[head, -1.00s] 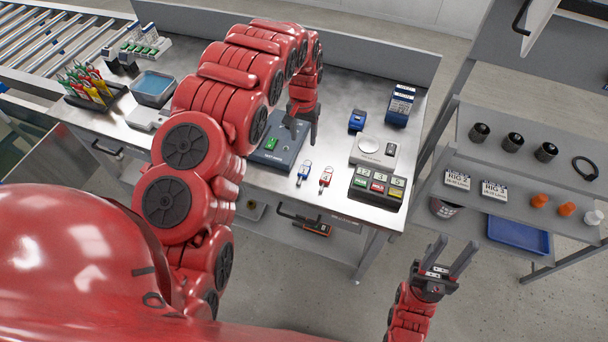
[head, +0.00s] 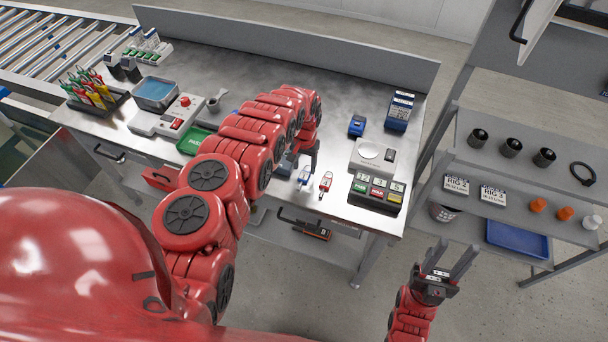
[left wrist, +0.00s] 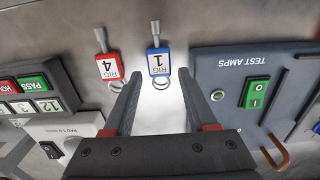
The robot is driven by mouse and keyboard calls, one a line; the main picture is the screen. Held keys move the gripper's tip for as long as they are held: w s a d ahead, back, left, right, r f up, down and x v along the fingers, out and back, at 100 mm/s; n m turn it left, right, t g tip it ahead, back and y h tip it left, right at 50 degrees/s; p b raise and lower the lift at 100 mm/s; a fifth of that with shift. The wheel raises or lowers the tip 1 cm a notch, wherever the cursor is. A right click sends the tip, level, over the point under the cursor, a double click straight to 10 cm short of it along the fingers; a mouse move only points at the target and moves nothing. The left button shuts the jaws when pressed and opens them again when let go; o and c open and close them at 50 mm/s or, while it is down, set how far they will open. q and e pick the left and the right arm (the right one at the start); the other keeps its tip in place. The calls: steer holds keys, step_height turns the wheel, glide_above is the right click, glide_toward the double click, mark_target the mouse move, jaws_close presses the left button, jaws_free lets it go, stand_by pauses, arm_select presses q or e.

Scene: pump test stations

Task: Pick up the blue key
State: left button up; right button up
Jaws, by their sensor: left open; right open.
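The blue key (head: 305,175) lies near the front edge of the metal workbench, with a blue-framed tag. In the left wrist view the blue key (left wrist: 158,63) shows its tag reading RIG 1, its ring towards my gripper and its shaft pointing away. A red key (head: 326,181) lies beside it; its RIG 4 tag also shows in the left wrist view (left wrist: 110,66). My left gripper (left wrist: 160,82) is open and empty, with the blue key's ring showing between its fingertips and nothing gripped. My right gripper (head: 454,252) is open and empty in front of the bench, far from the keys.
A dark TEST AMPS box (left wrist: 225,82) with a green switch is close beside the left gripper. A button box (head: 376,188) and a scale (head: 371,153) stand right of the keys. A blue object (head: 357,125) lies further back. The bench's back middle is clear.

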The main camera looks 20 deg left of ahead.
mark_target(305, 174)
arm_select(q)
steer(key=shift+f+b, duration=0.35)
steer(key=shift+f, duration=1.35)
jaws_close()
